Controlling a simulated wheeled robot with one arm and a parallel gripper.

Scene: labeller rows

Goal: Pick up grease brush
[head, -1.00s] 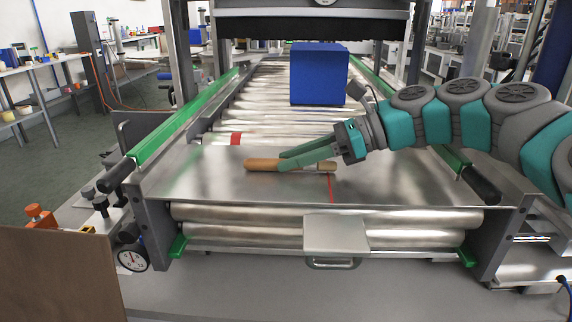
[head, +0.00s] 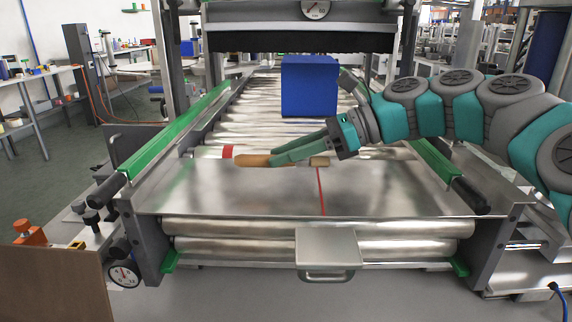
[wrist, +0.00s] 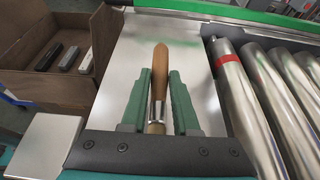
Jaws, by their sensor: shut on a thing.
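The grease brush has a wooden handle (head: 252,160) and a pale right end (head: 319,161). My gripper (head: 275,159) reaches in from the right, its green fingers shut across the brush's middle. In the wrist view the wooden handle (wrist: 160,60) points away between the two fingers (wrist: 158,76), with a metal collar (wrist: 157,104) low between them. The brush appears lifted a little above the metal plate (head: 240,195), near its far edge. The fingers hide part of the brush in the head view.
A blue box (head: 309,87) stands on the rollers behind. Green rails (head: 185,125) flank the conveyor. A red line (head: 321,190) crosses the plate, which is otherwise clear.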

